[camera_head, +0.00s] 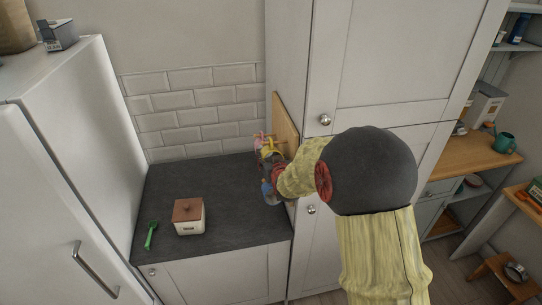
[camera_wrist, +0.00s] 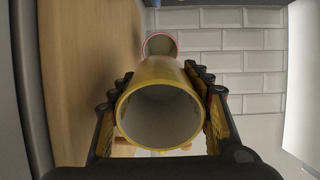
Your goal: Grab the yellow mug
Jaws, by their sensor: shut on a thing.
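The yellow mug (camera_wrist: 160,73) fills the middle of the wrist view, its round open mouth facing the camera. My gripper (camera_wrist: 160,88) is shut on it, with one dark finger against each side of its wall. In the head view the yellow mug (camera_head: 268,151) shows only as a small patch above the back right part of the worktop. My gripper and forearm hide most of it there. I cannot see the mug's handle clearly.
A pink-rimmed mug (camera_wrist: 160,44) is just beyond the yellow one. A wooden board (camera_head: 286,125) stands close on the right, against the tall cupboard. A lidded box (camera_head: 189,217) and a green utensil (camera_head: 151,236) lie on the slate worktop (camera_head: 232,225); its middle is clear.

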